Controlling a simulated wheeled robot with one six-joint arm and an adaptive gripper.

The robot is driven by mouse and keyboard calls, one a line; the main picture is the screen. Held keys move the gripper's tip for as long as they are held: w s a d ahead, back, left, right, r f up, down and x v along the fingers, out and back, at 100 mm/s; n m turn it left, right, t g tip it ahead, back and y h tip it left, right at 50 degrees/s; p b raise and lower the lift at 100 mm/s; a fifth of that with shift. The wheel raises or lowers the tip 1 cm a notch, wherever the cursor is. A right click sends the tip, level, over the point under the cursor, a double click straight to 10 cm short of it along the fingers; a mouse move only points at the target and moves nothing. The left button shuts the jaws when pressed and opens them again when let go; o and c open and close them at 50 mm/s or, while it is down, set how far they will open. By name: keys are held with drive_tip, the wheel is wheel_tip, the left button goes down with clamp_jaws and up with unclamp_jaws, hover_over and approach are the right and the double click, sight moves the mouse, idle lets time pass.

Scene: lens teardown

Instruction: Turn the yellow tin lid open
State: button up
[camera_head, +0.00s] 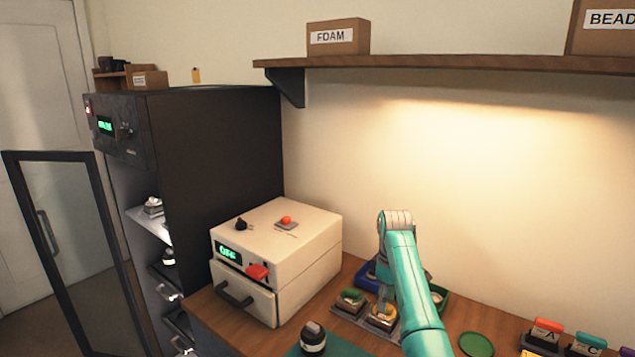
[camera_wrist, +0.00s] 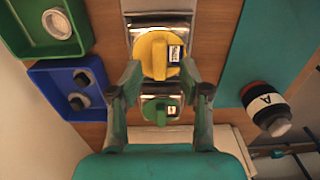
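The yellow tin lid (camera_wrist: 158,55) is round with a raised bar and a small label, on a tin in a metal holder. In the head view the yellow tin (camera_head: 381,316) stands beside my arm, which partly hides that area. My gripper (camera_wrist: 161,68) has its fingers spread, one on each side of the yellow lid. Its fingertips are close to the lid's edges; I cannot tell whether they touch it. The gripper is mostly hidden behind my arm in the head view.
A green-lidded tin (camera_wrist: 160,111) sits right beside the yellow one, between my fingers' bases. A blue tray (camera_wrist: 75,85) and a green tray (camera_wrist: 45,50) hold small parts.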

drive_tip(key=shift+r, duration=2.4)
